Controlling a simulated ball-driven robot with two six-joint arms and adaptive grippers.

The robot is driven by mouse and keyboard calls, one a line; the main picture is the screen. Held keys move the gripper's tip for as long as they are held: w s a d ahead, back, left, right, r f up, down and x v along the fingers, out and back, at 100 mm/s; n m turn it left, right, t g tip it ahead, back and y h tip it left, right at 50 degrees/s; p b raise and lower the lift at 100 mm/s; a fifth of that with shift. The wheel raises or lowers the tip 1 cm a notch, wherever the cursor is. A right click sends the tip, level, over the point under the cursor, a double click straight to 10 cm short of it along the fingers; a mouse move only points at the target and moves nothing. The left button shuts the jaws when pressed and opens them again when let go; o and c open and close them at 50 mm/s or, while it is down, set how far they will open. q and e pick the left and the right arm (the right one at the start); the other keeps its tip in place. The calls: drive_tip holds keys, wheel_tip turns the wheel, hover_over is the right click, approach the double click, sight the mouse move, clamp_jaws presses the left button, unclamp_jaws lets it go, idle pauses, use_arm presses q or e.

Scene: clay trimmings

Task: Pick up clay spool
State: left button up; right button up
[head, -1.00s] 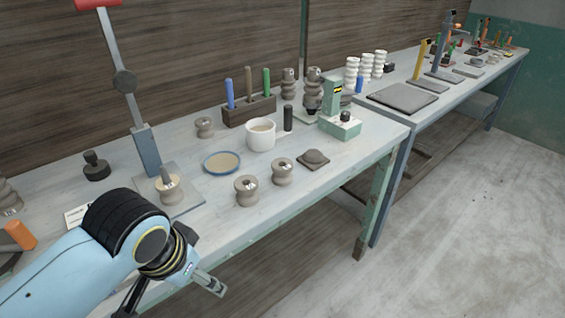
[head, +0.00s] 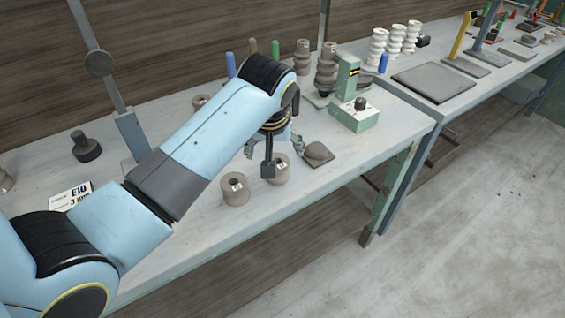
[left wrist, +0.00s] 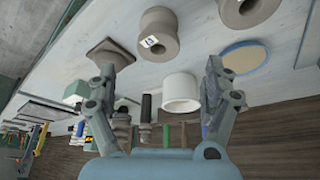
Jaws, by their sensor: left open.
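Two grey-brown clay spools with small white labels stand near the bench's front edge in the head view: one on the left (head: 234,190) and one on the right (head: 281,172). My left gripper (head: 272,150) is above and just behind the right spool, partly covering it. In the left wrist view, the open fingers (left wrist: 160,76) are spread wide with nothing between them that they hold. One labelled spool (left wrist: 158,38) lies ahead of the fingertips, and the other spool (left wrist: 248,12) is farther to the right. My right gripper is not in view.
A white cup (left wrist: 180,92) stands near the fingers, with a blue-rimmed dish (left wrist: 245,58) beside it. A green device (head: 354,112) stands behind. The bench front is clear.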

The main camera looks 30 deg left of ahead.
sight(278, 162)
use_arm(q)
drive_tip(key=shift+x, duration=1.25)
drive_tip(key=shift+w+f, duration=0.1)
drive_tip(key=shift+f, duration=0.2)
drive_tip(key=x, duration=0.4)
drive_tip(key=shift+d+f, duration=0.1)
drive_tip(key=shift+f, duration=0.1)
drive_tip(key=shift+w+f, duration=0.15)
drive_tip(key=shift+f, duration=0.25)
drive_tip(key=c, duration=1.4)
drive_tip(key=shift+r, duration=0.1)
drive_tip(key=shift+c, duration=0.2)
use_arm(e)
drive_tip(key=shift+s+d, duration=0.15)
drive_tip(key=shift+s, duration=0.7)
use_arm(q)
drive_tip(key=shift+r, duration=0.1)
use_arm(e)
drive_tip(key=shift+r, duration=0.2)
